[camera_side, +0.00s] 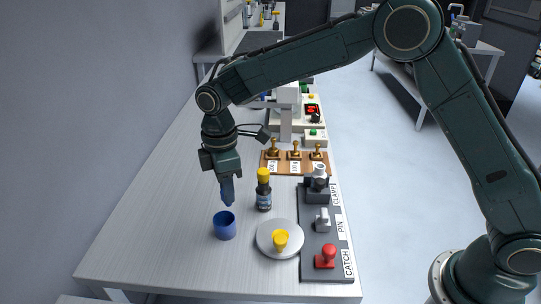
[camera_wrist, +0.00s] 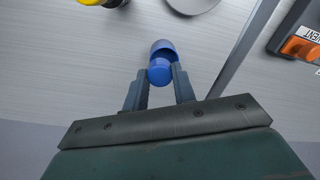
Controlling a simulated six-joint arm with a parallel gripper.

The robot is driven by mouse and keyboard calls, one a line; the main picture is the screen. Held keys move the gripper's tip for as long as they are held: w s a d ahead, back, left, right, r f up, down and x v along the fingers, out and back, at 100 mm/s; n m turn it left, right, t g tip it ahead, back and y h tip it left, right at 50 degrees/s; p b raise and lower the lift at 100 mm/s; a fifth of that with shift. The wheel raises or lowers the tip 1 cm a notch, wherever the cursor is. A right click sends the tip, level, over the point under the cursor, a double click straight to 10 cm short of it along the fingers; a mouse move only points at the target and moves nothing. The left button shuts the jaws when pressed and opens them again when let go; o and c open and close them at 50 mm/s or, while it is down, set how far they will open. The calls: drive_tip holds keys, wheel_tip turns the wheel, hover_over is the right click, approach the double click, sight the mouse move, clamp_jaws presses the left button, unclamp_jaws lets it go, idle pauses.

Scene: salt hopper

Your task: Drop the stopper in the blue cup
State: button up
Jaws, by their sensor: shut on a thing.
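My gripper (camera_side: 228,199) points down above the blue cup (camera_side: 225,227), which stands upright on the table. In the wrist view, my gripper (camera_wrist: 159,82) is shut on a rounded blue piece, which I take to be the stopper (camera_wrist: 159,73). The blue cup (camera_wrist: 164,46) shows just beyond it, partly hidden by the stopper. In the side view, the stopper cannot be told clearly from the dark fingers. The fingertips are a little above the cup's rim, with a gap between.
A dark bottle with a yellow cap (camera_side: 264,190) stands close to the right of my gripper. A round grey plate (camera_side: 266,250) with a yellow piece (camera_side: 281,239) is right of the cup. A dark control panel (camera_side: 311,256) lies farther right. The table left of the cup is clear.

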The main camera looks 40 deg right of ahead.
drive_tip(key=o, duration=1)
drive_tip(key=shift+r, duration=0.1)
drive_tip(key=shift+w+d+r, duration=0.1)
drive_tip(key=shift+w+r, duration=0.05)
drive_tip(key=shift+r, duration=3.25)
drive_tip(key=shift+w+r, duration=0.1)
drive_tip(key=shift+r, duration=3.3)
